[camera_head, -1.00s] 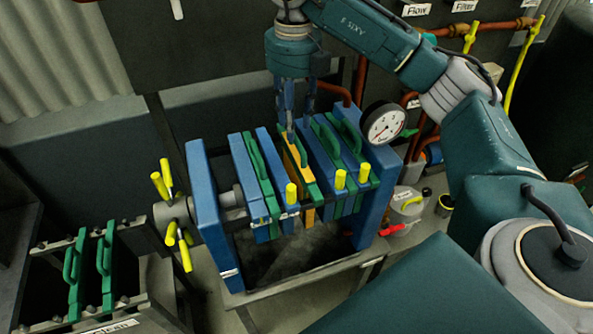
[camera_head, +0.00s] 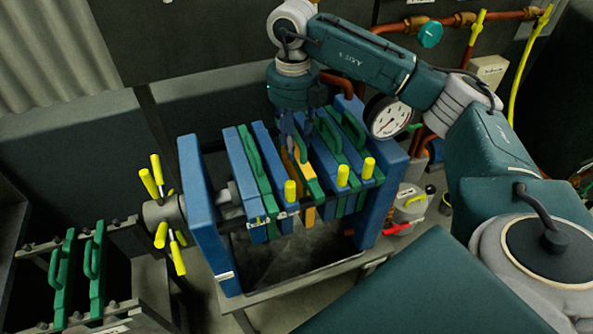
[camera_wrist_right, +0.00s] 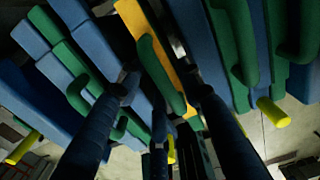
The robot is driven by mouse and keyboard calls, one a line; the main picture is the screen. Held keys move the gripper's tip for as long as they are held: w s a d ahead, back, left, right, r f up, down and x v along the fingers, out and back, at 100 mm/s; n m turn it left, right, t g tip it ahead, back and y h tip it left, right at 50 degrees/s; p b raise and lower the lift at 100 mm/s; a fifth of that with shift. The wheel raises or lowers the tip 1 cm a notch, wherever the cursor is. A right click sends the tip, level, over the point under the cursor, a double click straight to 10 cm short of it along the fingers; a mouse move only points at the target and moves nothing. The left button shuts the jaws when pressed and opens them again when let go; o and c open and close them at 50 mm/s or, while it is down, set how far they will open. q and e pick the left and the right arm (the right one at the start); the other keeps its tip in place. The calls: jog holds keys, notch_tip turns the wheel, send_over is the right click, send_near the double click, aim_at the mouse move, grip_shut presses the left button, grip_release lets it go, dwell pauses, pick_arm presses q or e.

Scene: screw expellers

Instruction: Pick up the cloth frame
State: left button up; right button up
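A frame with an orange plate and a green handle (camera_head: 305,170) stands upright in the middle of the press, between blue plates. In the right wrist view its orange face (camera_wrist_right: 150,40) and long green handle (camera_wrist_right: 160,75) lie between my fingers. My right gripper (camera_head: 297,150) points down over this frame; its fingers (camera_wrist_right: 166,92) are apart, one on each side of the handle. I cannot tell whether they touch it. The gripper partly hides the handle in the head view. My left gripper is not in view.
The press has blue end plates (camera_head: 200,210), other green-handled frames (camera_head: 258,165) and yellow grips (camera_head: 290,190) close on both sides. A rack (camera_head: 128,305) with two green frames (camera_head: 96,265) stands at the lower left. A pressure gauge (camera_head: 389,117) is right of the gripper.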

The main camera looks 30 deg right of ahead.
aim_at(296, 170)
jog(key=shift+f+p, duration=0.5)
jog(key=shift+f, duration=1.8)
jog(key=shift+c, duration=0.2)
grip_shut()
